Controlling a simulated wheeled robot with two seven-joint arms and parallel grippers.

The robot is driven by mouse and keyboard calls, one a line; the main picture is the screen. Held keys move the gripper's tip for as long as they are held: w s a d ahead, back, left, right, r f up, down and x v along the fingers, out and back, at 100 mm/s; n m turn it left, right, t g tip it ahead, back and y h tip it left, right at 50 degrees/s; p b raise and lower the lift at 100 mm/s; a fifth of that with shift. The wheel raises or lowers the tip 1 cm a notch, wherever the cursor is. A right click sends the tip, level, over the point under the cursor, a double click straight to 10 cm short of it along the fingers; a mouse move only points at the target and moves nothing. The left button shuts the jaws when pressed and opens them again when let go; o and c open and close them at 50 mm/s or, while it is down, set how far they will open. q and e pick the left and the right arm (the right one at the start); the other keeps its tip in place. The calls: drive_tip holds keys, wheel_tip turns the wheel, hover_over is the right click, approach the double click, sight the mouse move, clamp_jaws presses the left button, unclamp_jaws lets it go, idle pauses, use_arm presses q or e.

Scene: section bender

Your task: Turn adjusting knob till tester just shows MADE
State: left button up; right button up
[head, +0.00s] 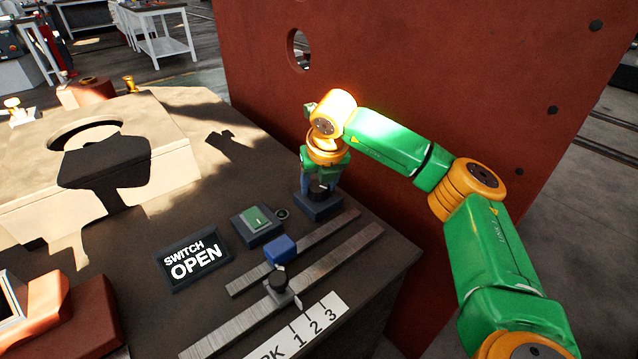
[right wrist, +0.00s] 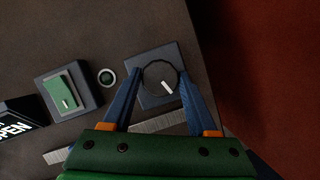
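The black adjusting knob (right wrist: 160,78) has a white pointer line, slanting to the lower right in the right wrist view. It sits on a dark block (head: 318,207) near the bench's back right edge. My right gripper (head: 321,180) is over it, pointing down. In the right wrist view its two blue fingers (right wrist: 160,74) are on either side of the knob, very close to its rim. I cannot tell whether they touch it. The tester display (head: 195,258) reads "SWITCH OPEN" in white. My left gripper is not in view.
Left of the knob are a small round indicator (head: 282,213) and a green rocker switch (head: 256,217). A red panel (head: 440,80) stands behind.

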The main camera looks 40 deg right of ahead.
sight(325, 205)
drive_tip(key=c, duration=0.7)
drive_tip(key=shift+n+y, duration=0.4)
drive_tip(key=shift+n, duration=0.5)
drive_tip(key=o, duration=1.4)
drive_tip(key=shift+r, duration=0.1)
drive_tip(key=v, duration=0.7)
drive_tip(key=shift+p, duration=0.4)
